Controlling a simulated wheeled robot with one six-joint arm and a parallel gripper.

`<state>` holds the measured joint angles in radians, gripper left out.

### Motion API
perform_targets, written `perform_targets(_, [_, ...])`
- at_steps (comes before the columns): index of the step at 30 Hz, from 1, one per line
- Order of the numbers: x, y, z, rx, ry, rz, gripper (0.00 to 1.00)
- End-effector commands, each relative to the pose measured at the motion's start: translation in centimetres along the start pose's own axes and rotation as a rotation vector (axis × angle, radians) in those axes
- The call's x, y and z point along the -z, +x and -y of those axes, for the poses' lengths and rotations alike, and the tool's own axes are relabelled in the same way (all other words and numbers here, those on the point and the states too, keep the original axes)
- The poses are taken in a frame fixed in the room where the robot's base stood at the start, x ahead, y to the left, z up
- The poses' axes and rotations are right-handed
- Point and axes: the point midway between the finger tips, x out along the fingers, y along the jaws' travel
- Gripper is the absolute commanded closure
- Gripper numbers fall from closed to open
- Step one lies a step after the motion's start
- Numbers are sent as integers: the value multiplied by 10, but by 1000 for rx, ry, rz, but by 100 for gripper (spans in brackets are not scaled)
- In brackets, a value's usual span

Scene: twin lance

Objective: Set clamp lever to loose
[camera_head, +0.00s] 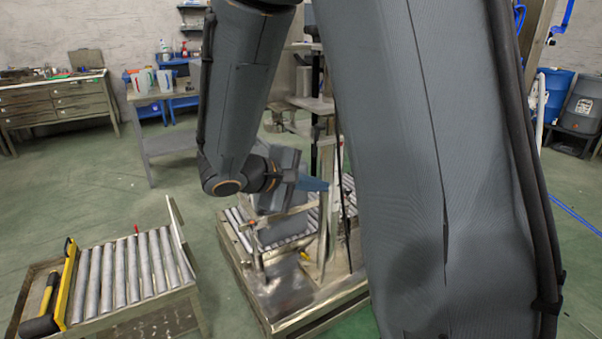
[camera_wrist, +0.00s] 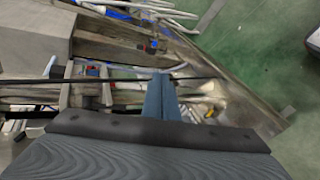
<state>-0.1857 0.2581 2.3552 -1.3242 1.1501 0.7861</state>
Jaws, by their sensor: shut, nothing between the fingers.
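My gripper (camera_head: 314,184) reaches over the metal roller stand in the middle of the head view, its blue fingers pointing right toward an upright post. In the wrist view my gripper (camera_wrist: 161,86) shows its blue fingers together, with nothing seen between them. A thin dark rod (camera_wrist: 110,80) crosses the wrist view by the fingertips; I cannot tell whether they touch. I cannot pick out the clamp lever with certainty. A small red-tipped part (camera_head: 252,226) stands at the left of the stand. My own arm hides the stand's right side.
A second roller table (camera_head: 125,268) with a yellow bar and a black-and-yellow mallet (camera_head: 42,308) stands at the lower left. A side table (camera_head: 168,98) with jugs and a drawer bench (camera_head: 58,100) stand behind. Green floor lies free between them.

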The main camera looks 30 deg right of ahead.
Motion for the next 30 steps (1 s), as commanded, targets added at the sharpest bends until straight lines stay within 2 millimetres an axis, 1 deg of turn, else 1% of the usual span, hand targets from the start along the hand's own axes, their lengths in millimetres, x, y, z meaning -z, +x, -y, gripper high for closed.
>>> perform_targets(1, [24,8,4,-75,5,-30,100])
perform_targets(4, [61,8,-9,-224,32,-103,100])
perform_targets(6, [85,5,-16,-314,54,-156,100])
perform_targets(9, [112,-4,-25,-413,86,-225,100])
perform_targets(12, [130,-11,-30,-478,108,-276,100])
perform_targets(15, [138,-17,-33,-512,121,-305,100])
perform_targets(17, [140,-18,-34,-520,125,-313,100])
perform_targets(26, [140,-19,-36,-521,126,-314,100])
perform_targets(30, [141,-13,-39,-521,127,-312,100])
